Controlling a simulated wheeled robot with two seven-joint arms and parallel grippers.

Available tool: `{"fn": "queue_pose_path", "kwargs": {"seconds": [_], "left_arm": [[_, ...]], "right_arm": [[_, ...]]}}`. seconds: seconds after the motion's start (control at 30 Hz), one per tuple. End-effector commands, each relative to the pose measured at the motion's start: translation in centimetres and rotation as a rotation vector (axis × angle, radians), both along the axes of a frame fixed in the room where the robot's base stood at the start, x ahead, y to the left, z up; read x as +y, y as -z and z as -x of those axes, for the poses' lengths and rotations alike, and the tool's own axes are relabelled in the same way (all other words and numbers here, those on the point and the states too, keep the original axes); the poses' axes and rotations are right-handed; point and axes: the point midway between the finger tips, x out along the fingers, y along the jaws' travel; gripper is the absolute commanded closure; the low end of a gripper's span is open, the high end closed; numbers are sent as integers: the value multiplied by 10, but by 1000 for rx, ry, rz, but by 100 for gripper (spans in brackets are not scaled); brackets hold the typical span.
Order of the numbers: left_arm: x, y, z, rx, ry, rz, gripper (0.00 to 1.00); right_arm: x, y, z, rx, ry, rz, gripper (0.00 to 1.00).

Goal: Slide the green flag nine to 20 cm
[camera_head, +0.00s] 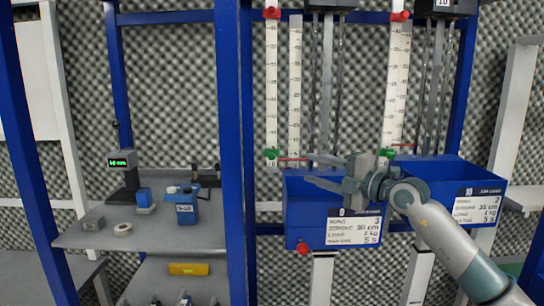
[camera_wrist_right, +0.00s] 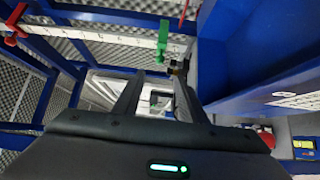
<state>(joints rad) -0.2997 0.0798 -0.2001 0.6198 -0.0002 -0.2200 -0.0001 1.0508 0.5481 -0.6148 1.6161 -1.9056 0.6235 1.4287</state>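The green flag nine (camera_head: 272,155) sits low on the leftmost white scale (camera_head: 271,90), close to its 0 mark. A red flag (camera_head: 271,11) is at the top of that scale. My right gripper (camera_head: 312,171) is above the blue bin marked 9, to the right of the green flag and apart from it, pointing left. In the right wrist view its fingers (camera_wrist_right: 158,72) are spread and empty. There the green flag (camera_wrist_right: 162,42) shows beyond the tips, roughly in line with the gap. My left gripper is not in view.
The blue bin 9 (camera_head: 300,220) lies below my right gripper, and bin 10 (camera_head: 440,172) stands to its right. A blue post (camera_head: 234,150) rises left of the scale. A second green flag (camera_head: 386,153) is on another scale. A grey shelf (camera_head: 75,235) holds small devices at left.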

Motion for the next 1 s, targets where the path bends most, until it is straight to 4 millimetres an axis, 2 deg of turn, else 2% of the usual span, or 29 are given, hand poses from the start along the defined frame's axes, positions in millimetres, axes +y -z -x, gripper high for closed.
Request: {"fn": "queue_pose_path", "kwargs": {"seconds": [0.6, 1.0], "left_arm": [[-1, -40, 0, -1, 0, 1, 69], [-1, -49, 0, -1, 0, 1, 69]], "right_arm": [[73, -3, -72, 1, 0, 0, 62], [106, -1, -106, 1, 0, -1, 62]]}}
